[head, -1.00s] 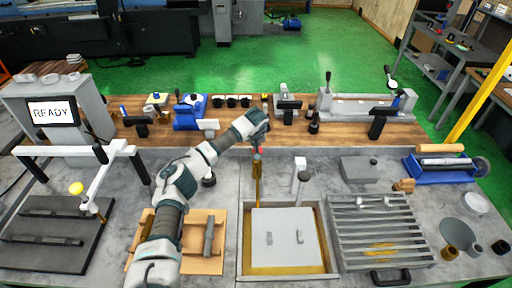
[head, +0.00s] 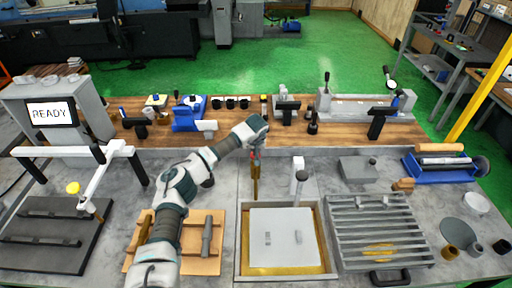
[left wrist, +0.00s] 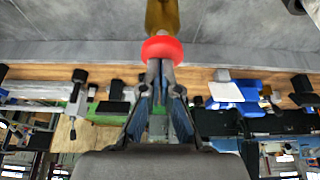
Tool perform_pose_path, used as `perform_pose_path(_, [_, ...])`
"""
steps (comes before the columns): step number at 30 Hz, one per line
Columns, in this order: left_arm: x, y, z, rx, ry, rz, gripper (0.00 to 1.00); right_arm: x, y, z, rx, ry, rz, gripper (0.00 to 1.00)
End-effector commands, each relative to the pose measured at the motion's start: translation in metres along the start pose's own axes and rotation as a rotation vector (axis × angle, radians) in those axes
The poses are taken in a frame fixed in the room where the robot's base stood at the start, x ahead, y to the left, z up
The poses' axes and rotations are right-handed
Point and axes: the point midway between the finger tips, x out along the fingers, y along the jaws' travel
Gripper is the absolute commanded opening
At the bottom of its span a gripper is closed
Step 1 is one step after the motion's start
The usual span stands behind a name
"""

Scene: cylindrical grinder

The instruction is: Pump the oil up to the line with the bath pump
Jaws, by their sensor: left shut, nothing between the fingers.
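The bath pump (head: 255,182) is an upright brass rod at the back left corner of the oil bath. Its red knob (left wrist: 162,50) and brass body (left wrist: 162,14) show in the left wrist view. My left gripper (head: 256,151) is shut and empty, its fingertips at the red knob; contact cannot be told for sure. The bath (head: 328,238) is a framed tray with amber oil (head: 285,270) showing along its front edge. A pale plate (head: 280,245) with two small blocks covers most of it. I cannot make out the line. My right gripper is not in view.
A slatted grey rack (head: 380,222) lies right of the bath, and a wooden board (head: 218,258) lies left. A READY screen (head: 51,113) stands at the far left.

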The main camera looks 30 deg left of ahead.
Motion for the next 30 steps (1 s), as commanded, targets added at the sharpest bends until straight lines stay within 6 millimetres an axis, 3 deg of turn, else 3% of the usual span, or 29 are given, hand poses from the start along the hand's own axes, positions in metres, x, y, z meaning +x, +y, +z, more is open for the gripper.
perform_pose_path(8, [-0.004,-0.003,-0.002,-0.001,-0.002,-0.006,0.00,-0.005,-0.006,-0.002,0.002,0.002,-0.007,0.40])
perform_pose_path(30, [-0.048,-0.002,-0.020,-0.001,0.000,-0.002,0.00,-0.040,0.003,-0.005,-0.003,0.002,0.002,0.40])
